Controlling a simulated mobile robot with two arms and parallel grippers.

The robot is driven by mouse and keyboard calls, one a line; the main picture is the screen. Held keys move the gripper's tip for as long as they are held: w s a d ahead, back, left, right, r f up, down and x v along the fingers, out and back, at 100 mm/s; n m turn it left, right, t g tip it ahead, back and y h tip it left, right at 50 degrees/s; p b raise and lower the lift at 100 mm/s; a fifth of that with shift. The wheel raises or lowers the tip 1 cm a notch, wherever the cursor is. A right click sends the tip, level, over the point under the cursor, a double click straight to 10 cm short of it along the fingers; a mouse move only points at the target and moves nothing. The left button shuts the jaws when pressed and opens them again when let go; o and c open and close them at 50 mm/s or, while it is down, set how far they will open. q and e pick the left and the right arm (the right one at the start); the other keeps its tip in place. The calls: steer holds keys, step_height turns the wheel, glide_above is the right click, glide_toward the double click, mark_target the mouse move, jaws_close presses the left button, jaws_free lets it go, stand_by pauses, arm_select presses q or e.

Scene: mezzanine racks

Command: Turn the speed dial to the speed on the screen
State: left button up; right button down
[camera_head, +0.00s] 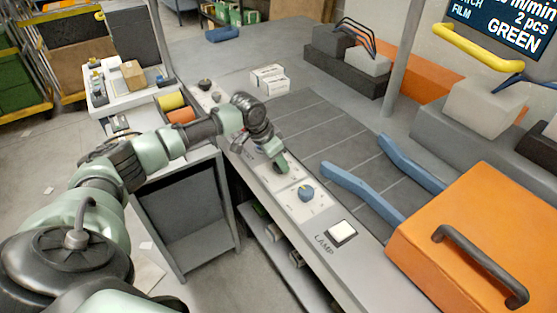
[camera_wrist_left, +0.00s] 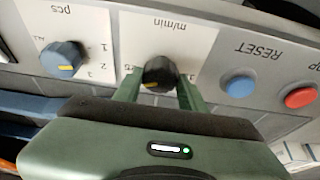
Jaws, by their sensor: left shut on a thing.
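The speed dial (camera_wrist_left: 160,72) is a black knob with a yellow pointer mark on a pale panel marked m/min. It shows upside down in the left wrist view. My left gripper (camera_wrist_left: 161,84) has its green fingers on both sides of the knob and is shut on it. In the head view my left gripper (camera_head: 281,167) reaches down to the panel and hides the knob. The numbers around the knob are partly covered and hard to read. The screen (camera_head: 508,25) at top right shows "m/min", "2 pcs" and "GREEN"; the speed figure is cut off. My right gripper is not in view.
A blue pcs dial (camera_head: 306,192) sits beside the speed dial. A blue button (camera_wrist_left: 238,86) near RESET and a red button (camera_wrist_left: 300,97) are on its other side. A white lamp switch (camera_head: 341,231), blue rails (camera_head: 362,190) and an orange cover (camera_head: 480,225) lie to the right.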

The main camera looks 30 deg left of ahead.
arm_select(q)
steer(key=shift+r+p, duration=0.2)
steer(key=shift+p, duration=0.3)
steer(key=n+p, duration=0.2)
steer(key=p, duration=0.1)
steer(key=n+y+p, duration=0.1)
steer(key=n+p, duration=0.1)
steer(key=p, duration=0.1)
steer(key=n+y+p, duration=0.1)
steer(key=n+p, duration=0.1)
steer(key=p, duration=0.1)
steer(key=shift+d, duration=0.25)
steer(key=shift+f+n+y+p, duration=0.15)
steer(key=shift+n+y+p, duration=0.65)
steer(key=shift+n+p, duration=0.5)
jaws_close()
steer(key=o, duration=1.3)
jaws_free()
steer(key=shift+o, duration=0.2)
steer(key=b+v, duration=0.1)
steer(key=v, duration=0.6)
steer(key=shift+r, duration=0.35)
